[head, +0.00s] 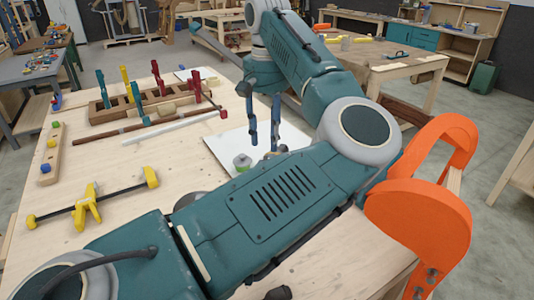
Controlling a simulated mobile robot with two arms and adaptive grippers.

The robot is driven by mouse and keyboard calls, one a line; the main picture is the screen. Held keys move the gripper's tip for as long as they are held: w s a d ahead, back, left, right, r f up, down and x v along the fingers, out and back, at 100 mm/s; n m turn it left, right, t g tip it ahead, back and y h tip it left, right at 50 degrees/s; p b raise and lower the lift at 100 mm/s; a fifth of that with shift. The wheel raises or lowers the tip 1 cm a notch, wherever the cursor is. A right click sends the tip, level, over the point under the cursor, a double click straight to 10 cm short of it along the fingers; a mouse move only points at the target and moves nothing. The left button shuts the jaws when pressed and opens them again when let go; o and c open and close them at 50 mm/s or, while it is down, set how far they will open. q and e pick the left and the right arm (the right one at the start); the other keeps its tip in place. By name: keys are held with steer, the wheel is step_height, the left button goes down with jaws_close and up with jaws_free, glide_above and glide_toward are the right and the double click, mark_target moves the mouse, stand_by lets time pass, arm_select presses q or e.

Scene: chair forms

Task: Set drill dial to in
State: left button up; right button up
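No drill is clearly recognisable. A small round green-and-grey knob-like object (242,162) stands on a white sheet (219,149) on the workbench; I cannot tell whether it is the drill dial, and no marking on it can be read. My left gripper (264,142) points down over the sheet, just right of and above this object in the picture. Its two blue fingers are apart with nothing between them. A small dark shape (274,152) lies below the fingertips, too small to identify. My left arm hides much of the bench's front. My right gripper is not in view.
A wooden rack (140,105) with coloured clamps stands at the bench's back left. A yellow bar clamp (92,204) and a wooden strip with coloured knobs (51,152) lie at the left. Large orange curved forms (420,215) are at the right.

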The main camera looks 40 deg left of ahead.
arm_select(q)
step_height(320, 180, down, 6)
steer(key=shift+r+p, duration=0.1)
steer(key=shift+p, duration=0.6)
jaws_close()
